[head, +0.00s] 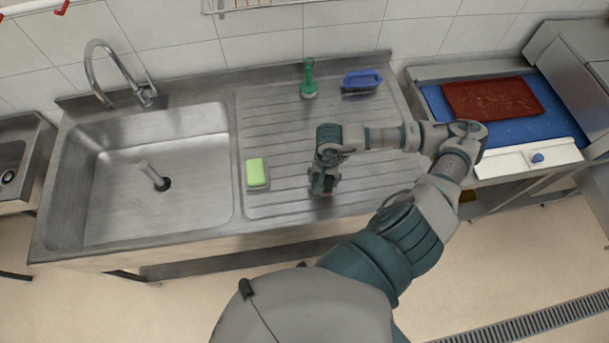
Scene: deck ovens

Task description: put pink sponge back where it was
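No pink sponge can be made out in the head view; anything under or inside my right gripper is hidden. My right gripper (322,188) points down over the ribbed steel drainboard (285,130), near its front edge. Its fingers are small and seen from above, so I cannot tell whether they are open or shut, or hold anything. A light green sponge (257,172) lies on the drainboard's left side beside the sink, to the left of my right gripper and apart from it. My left gripper is not in view.
A green bottle-shaped item (308,80) and a blue-handled brush (362,80) stand at the back of the drainboard. A dark red board (492,98) lies on a blue surface at right.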

